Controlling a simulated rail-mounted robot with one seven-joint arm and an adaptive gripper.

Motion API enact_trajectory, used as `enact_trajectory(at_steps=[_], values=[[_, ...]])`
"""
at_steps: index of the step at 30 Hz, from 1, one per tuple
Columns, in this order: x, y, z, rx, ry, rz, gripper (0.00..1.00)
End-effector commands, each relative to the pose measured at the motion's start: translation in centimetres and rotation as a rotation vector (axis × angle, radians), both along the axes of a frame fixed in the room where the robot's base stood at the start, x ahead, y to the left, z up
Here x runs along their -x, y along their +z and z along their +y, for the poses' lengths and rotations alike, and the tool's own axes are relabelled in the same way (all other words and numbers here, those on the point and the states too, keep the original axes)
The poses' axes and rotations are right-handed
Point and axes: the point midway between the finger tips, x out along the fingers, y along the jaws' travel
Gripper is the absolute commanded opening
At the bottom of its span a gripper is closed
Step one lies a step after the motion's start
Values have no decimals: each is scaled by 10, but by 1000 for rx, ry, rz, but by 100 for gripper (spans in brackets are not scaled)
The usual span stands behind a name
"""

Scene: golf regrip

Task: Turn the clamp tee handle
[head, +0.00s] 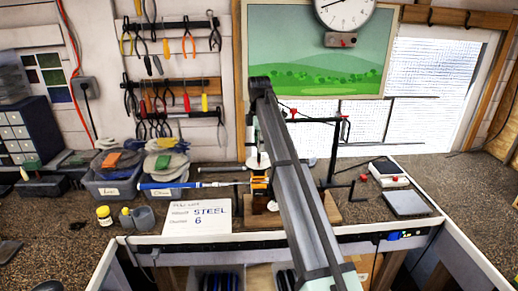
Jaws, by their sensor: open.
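The orange clamp (260,184) stands on a wooden board at the middle of the bench, around the right end of a golf club shaft (208,184). The shaft lies level, with a blue and white grip (157,185) at its left end. My gripper (257,167) is just above the clamp, open and mostly hidden by my own arm. I cannot tell whether it touches anything. I cannot make out the clamp's tee handle; my arm covers the area right of the clamp.
A white card (197,217) reading STEEL 6 lies in front of the shaft. Bins of grips (112,182) stand at the left. A black and red frame (333,150) rises right of my arm. A grey pad (407,203) and a scale (388,175) lie farther right.

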Motion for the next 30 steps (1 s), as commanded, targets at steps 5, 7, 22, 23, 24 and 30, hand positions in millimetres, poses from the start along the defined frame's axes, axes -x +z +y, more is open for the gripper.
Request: enact_trajectory(at_steps=[5, 7, 22, 23, 24, 30], values=[[1, -22, 0, 0, 0, 1, 40], [1, -27, 0, 0, 0, 1, 40], [0, -34, 0, 0, 0, -1, 5], [0, -34, 0, 0, 0, -1, 0], [0, -34, 0, 0, 0, -1, 0], [0, -34, 0, 0, 0, -1, 0]])
